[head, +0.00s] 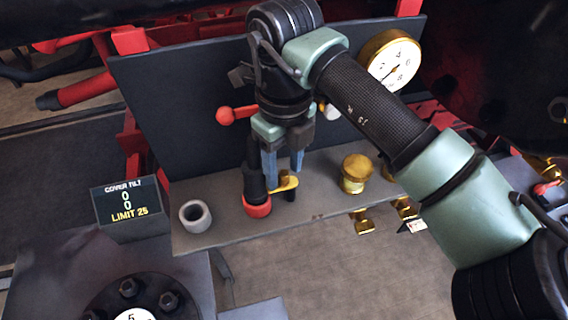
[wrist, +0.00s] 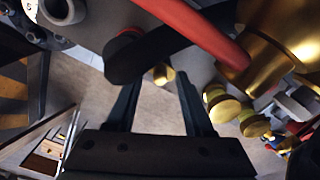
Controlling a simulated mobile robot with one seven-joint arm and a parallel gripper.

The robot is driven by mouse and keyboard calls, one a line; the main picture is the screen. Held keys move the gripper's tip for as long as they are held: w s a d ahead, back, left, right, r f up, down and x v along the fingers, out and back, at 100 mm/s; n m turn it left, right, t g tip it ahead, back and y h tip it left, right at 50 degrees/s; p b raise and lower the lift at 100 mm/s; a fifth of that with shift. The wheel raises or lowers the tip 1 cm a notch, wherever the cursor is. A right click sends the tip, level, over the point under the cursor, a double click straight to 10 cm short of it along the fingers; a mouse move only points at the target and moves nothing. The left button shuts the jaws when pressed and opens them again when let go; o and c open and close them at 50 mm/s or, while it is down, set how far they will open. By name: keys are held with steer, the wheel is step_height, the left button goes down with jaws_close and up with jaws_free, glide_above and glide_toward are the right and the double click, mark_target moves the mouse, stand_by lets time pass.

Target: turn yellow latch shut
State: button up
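The yellow latch (head: 287,182) is a small flat piece with a dark stub, at the right side of a black post with a red base collar (head: 257,206). It stands on the grey shelf. My gripper (head: 283,175) points down with its two bluish fingers apart, and the tips are at the latch. In the wrist view, my gripper (wrist: 158,76) shows a clear gap between the fingers. A small yellow piece (wrist: 163,73), apparently the latch, shows between the tips, partly hidden by a dark rounded part. Contact cannot be told.
A red-knobbed lever (head: 224,116) sticks out left of my gripper. A grey cup (head: 195,215) stands left on the shelf, a brass cap (head: 356,172) right. A brass gauge (head: 390,60) is behind. A display (head: 128,201) reads "COVER TILT 0 0 LIMIT 25".

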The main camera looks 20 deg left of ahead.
mark_target(284, 172)
step_height(284, 172, up, 13)
steer(key=b, duration=0.3)
steer(key=shift+b, duration=0.4)
